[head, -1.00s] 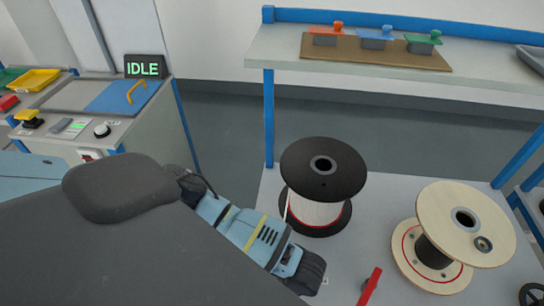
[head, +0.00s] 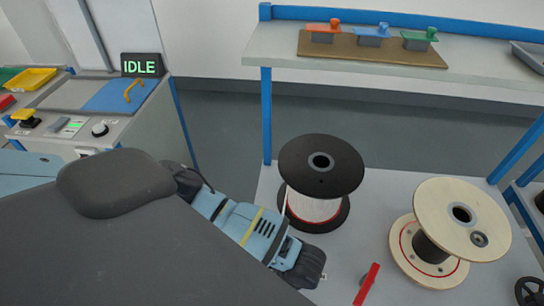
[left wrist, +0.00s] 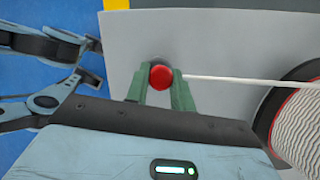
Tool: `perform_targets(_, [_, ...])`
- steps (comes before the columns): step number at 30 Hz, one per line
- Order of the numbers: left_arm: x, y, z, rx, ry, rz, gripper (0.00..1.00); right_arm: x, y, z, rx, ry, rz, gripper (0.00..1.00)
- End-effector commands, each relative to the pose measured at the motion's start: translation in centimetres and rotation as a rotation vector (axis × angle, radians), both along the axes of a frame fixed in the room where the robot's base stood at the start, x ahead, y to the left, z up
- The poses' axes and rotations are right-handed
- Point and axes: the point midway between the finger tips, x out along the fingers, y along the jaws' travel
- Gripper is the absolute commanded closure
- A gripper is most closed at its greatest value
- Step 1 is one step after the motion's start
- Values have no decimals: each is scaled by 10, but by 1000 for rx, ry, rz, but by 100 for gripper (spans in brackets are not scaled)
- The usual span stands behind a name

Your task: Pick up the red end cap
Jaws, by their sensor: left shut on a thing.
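The red end cap (left wrist: 162,77) shows as a round red face in the left wrist view, between the green fingers of my left gripper (left wrist: 161,82). The fingers are shut on it. A thin white cable (left wrist: 235,79) runs from beside the cap to the right, towards a spool wound with white cable (left wrist: 303,122). In the head view, my left gripper's dark body is at the lower middle, left of the table's red bar; its fingers and the cap cannot be made out there. My right gripper is not in view.
The black-flanged white-cable spool (head: 320,166) and a wooden spool (head: 461,216) stand on the grey table. A red bar (head: 366,284) lies in front of them. A shelf (head: 285,45) behind holds a brown board (head: 375,52). A machine on the left has a screen reading IDLE (head: 140,66).

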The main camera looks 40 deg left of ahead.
Motion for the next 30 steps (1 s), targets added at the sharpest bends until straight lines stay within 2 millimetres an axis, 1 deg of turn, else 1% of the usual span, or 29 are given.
perform_targets(1, [1,0,9,-1,-4,0,98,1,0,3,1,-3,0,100])
perform_targets(3, [1,0,21,-2,-4,0,98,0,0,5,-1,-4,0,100])
perform_targets(4, [-3,-2,23,-3,-1,-2,98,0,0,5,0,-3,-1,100])
perform_targets(8, [-31,-14,23,-3,3,-4,98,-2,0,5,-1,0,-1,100])
perform_targets(15, [-83,-37,28,-4,3,-4,98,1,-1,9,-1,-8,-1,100])
perform_targets(18, [-102,-45,30,-4,2,-3,98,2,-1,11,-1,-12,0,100])
perform_targets(24, [-130,-56,32,0,2,-1,98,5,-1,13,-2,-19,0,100])
perform_targets(30, [-144,-63,34,-1,-1,0,98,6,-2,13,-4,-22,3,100])
